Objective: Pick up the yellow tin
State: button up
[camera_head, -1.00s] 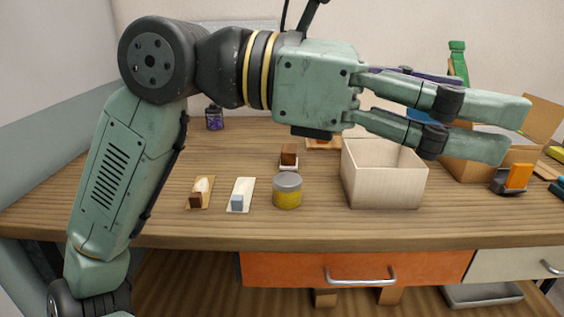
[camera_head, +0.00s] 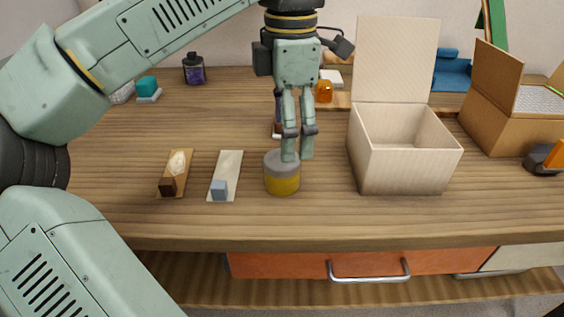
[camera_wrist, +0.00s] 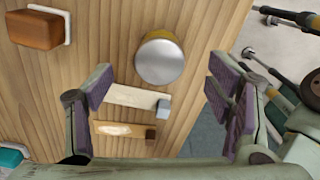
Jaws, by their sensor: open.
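The yellow tin (camera_head: 283,182) stands upright on the wooden table, with a grey top and a yellow lower band. It also shows from above in the wrist view (camera_wrist: 159,62), with its round silver-grey lid facing me and a little yellow at its far edge. My gripper (camera_head: 298,155) points down, its fingers at the tin's upper right in the head view. In the wrist view my gripper (camera_wrist: 165,92) has its purple-padded fingers wide apart and nothing between them. The tin lies beyond the fingertips in that view. Whether a finger touches the tin I cannot tell.
An open white box (camera_head: 405,170) stands right of the tin. Left of it lie a pale card with a blue cube (camera_head: 219,188) and a wooden board with a brown block (camera_head: 167,187). A brown block on a white base (camera_wrist: 36,29) is close by. A cardboard box (camera_head: 492,119) stands farther right.

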aim_at(285, 170)
notch_tip(285, 170, down, 4)
jog(key=shift+s+r, duration=0.15)
jog(key=shift+r, duration=0.1)
jog(key=shift+a+f, duration=0.15)
jog(key=shift+f, duration=1.2)
jog(key=shift+a+f, duration=0.15)
jog(key=shift+f, duration=1.2)
jog(key=shift+c, duration=0.4)
jog(key=c, duration=1.2)
jog(key=shift+r, duration=0.15)
jog(key=shift+c, duration=0.2)
